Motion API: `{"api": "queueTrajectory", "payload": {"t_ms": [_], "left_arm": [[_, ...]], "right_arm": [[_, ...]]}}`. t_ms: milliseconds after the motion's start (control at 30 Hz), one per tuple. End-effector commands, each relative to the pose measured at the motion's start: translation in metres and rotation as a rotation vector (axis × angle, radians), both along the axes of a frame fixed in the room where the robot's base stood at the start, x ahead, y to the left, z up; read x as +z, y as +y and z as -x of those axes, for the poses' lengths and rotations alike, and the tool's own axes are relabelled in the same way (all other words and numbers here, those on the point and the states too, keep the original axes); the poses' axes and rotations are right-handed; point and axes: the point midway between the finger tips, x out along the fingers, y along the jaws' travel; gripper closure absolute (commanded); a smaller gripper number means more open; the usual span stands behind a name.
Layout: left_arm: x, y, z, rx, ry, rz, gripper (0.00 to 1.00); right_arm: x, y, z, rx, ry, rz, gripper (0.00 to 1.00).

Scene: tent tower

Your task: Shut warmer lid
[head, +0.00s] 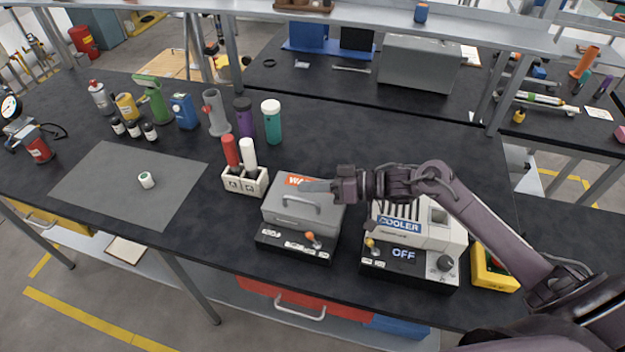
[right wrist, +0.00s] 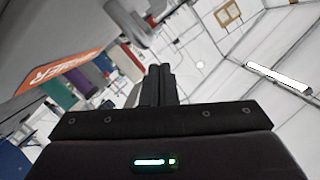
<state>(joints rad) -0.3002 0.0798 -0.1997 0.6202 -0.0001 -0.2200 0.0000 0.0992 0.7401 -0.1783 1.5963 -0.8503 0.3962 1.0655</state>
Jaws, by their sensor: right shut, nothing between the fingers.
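The warmer (head: 262,240) is a grey box with a dark control base and an orange knob, in the middle of the bench in the head view. Its grey lid (head: 290,220) with a bar handle lies over the box and looks down; I cannot tell if it is fully seated. An orange label strip shows behind the handle, and also in the right wrist view (right wrist: 62,75). Contact is unclear. Its fingers show in the right wrist view (right wrist: 157,84). My left gripper is not in view.
The cooler (head: 440,236), reading OFF, stands right of the warmer under my right arm. A white holder (head: 243,183) with red and white bottles stands to the left. A grey mat (head: 120,195) carries a small roll. Bottles line the back; a yellow bin (head: 493,272) is at right.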

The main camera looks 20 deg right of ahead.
Motion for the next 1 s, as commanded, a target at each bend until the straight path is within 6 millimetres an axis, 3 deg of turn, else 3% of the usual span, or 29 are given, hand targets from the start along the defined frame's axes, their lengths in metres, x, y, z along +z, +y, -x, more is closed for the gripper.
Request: {"api": "queueTrajectory", "payload": {"t_ms": [633,967,1000], "left_arm": [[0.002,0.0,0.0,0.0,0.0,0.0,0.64],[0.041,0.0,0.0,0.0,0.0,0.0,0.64],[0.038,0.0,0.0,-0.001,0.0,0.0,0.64]], "right_arm": [[0.0,0.0,0.0,-0.001,0.0,-0.001,1.0],[0.044,-0.001,-0.008,-0.003,0.0,-0.001,1.0],[0.042,-0.005,-0.007,-0.003,0.002,0.0,1.0]]}}
